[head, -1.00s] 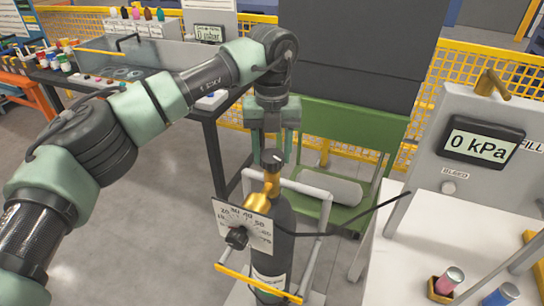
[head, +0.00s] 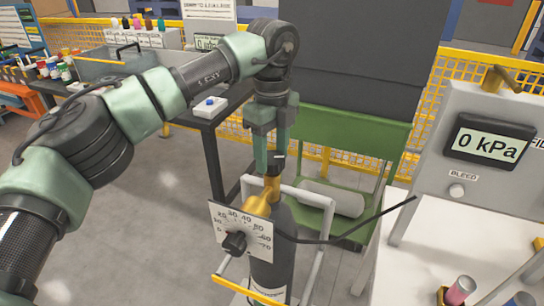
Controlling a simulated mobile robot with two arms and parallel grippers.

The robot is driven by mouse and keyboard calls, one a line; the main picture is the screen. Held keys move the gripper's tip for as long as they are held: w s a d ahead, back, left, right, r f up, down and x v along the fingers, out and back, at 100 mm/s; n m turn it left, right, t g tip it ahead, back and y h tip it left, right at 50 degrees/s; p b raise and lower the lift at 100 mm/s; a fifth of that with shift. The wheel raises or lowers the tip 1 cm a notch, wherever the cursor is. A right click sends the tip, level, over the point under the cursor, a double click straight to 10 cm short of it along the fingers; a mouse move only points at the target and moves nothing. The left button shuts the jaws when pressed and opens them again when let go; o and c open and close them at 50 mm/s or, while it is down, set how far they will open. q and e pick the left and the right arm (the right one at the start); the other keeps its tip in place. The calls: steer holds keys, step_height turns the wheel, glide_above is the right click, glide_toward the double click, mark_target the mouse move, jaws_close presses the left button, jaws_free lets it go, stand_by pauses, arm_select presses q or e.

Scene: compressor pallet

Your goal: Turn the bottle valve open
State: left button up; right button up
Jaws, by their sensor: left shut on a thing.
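The dark gas bottle (head: 272,257) stands upright in a white-framed cart. A brass valve (head: 271,186) sits on its top, and its knob is mostly hidden by my gripper. My left gripper (head: 270,165) comes down from above with its green fingers shut on the valve knob. A brass regulator with a black knob (head: 235,242) sticks out at the front, beside a white numbered dial plate (head: 242,224). My right gripper is not in view.
A black hose (head: 340,231) runs from the bottle to the grey panel at right. The panel's display (head: 484,140) reads 0 kPa. The floor at left is clear.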

mark_target(272, 157)
arm_select(q)
steer(key=shift+n, duration=0.6)
steer(key=o, duration=1.4)
steer(key=shift+c, duration=0.2)
steer(key=shift+r, duration=0.1)
step_height(272, 157, up, 8)
steer(key=shift+f, duration=0.15)
steer(key=shift+f, duration=0.1)
